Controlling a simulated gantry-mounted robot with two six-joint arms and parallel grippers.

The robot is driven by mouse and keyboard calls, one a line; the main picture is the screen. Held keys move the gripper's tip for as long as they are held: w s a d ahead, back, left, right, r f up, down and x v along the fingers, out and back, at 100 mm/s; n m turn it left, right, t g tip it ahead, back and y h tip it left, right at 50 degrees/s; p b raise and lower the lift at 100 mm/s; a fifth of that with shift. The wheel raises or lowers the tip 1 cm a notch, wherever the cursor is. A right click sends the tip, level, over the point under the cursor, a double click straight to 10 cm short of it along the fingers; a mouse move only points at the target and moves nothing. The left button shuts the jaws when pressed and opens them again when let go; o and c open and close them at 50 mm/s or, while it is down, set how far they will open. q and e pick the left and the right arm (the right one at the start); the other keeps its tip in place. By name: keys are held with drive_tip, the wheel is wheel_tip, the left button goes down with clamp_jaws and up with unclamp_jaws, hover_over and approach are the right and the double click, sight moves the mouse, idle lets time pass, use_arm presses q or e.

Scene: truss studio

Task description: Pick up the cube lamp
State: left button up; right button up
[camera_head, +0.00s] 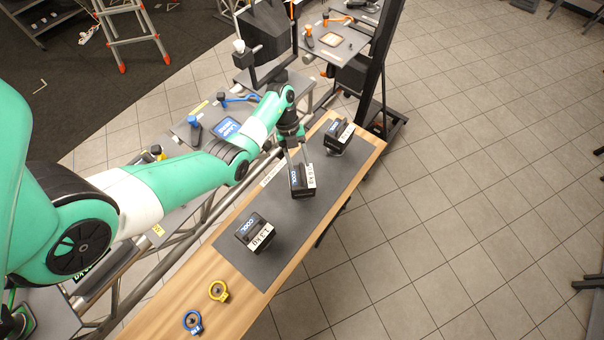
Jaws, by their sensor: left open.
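Three black box-shaped units with white weight labels and the word COOL stand on a dark grey mat (326,207); which is the cube lamp I cannot tell for sure. The near box (250,229) is labelled about 1.3 kg. The middle box (297,187) is directly below my left gripper (296,158). The far box (338,138) stands near the table's far end. My left gripper is open, its fingers pointing down at the middle box's top; whether they touch it I cannot tell. My right gripper is not in view.
The mat lies on a narrow wooden table (195,290). A yellow ring (219,291) and a blue ring (193,322) lie at its near end. A metal truss and grey trays with tools run along its left. Tiled floor (470,180) is open to the right.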

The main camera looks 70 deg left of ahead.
sight(302, 170)
use_arm(q)
drive_tip(key=b+x, duration=0.1)
drive_tip(key=x, duration=0.3)
drive_tip(key=shift+w+d+f, duration=0.1)
drive_tip(key=shift+d+f, duration=0.15)
drive_tip(key=shift+d, duration=0.05)
clamp_jaws()
drive_tip(key=shift+r, duration=0.1)
idle(1.0)
